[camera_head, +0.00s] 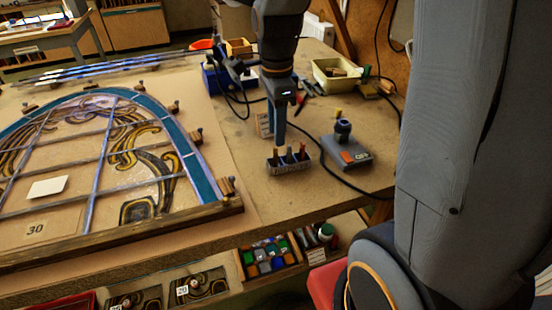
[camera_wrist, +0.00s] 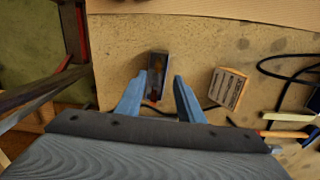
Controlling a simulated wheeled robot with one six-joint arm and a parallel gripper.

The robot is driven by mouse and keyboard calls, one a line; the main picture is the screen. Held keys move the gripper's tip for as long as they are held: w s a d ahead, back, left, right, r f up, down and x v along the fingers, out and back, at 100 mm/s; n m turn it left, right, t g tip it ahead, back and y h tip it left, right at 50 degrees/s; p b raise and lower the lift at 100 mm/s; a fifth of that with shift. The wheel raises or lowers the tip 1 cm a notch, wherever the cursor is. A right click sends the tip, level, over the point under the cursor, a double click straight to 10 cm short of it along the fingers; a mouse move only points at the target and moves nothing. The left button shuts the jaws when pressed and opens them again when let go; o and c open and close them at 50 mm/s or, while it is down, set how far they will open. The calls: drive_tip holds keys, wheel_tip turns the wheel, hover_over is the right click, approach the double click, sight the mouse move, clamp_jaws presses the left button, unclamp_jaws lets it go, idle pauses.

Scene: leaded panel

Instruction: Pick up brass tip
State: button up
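A small grey block (camera_head: 289,167) stands on the workbench, with several short tips upright in it. A tan one (camera_head: 277,154) at its left looks closest to brass; the tips are too small to be sure. In the wrist view the dark block (camera_wrist: 157,66) lies between and just beyond the fingertips. My gripper (camera_wrist: 160,76) points down with its two blue fingers apart and nothing held between them. In the head view my gripper (camera_head: 279,143) is just above the block's left part, and its fingers overlap in line.
A grey soldering station (camera_head: 345,152) with a knob stands right of the block, its black cable running alongside. A labelled wooden block (camera_wrist: 228,88) lies near the gripper. The leaded panel (camera_head: 95,165) fills the bench's left. A cream tray (camera_head: 338,75) stands at the back.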

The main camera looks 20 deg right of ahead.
sight(276, 151)
drive_tip(key=shift+s+a+f+p, duration=0.1)
drive_tip(key=shift+f+p, duration=0.5)
drive_tip(key=shift+f, duration=1.2)
drive_tip(key=shift+s+a+f+p, duration=0.1)
drive_tip(key=shift+f+p, duration=0.5)
drive_tip(key=shift+f, duration=1.2)
clamp_jaws()
